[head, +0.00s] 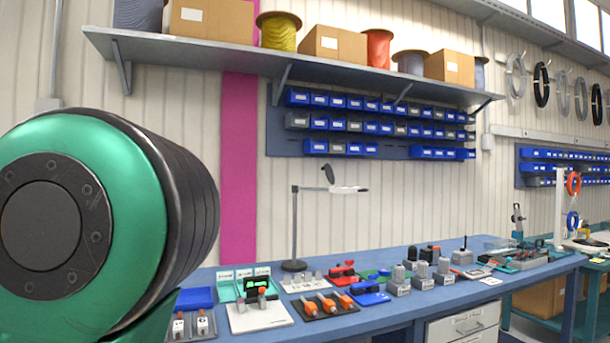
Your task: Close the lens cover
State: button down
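A magnifier lamp (295,225) stands on the blue workbench on a round dark base. Its grey post rises to a flat arm that ends in a light lens head (350,189). A small dark lens cover (328,174) stands raised and tilted at the left side of the lens head, apart from most of its top. The lens cover looks open. My gripper is not in view; only a green and black link of my arm fills the left side, well left of the lamp.
The blue workbench (400,312) holds several fixtures, trays and connectors around the lamp base. A shelf (200,48) with cable reels and boxes hangs above. Blue bins (330,147) line the wall behind the lens head. The air around the lens head looks clear.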

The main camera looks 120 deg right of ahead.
aim_at(329, 173)
jog(key=i, duration=1.95)
jog(key=z, duration=4.65)
jog(key=i, duration=1.05)
jog(key=z, duration=0.05)
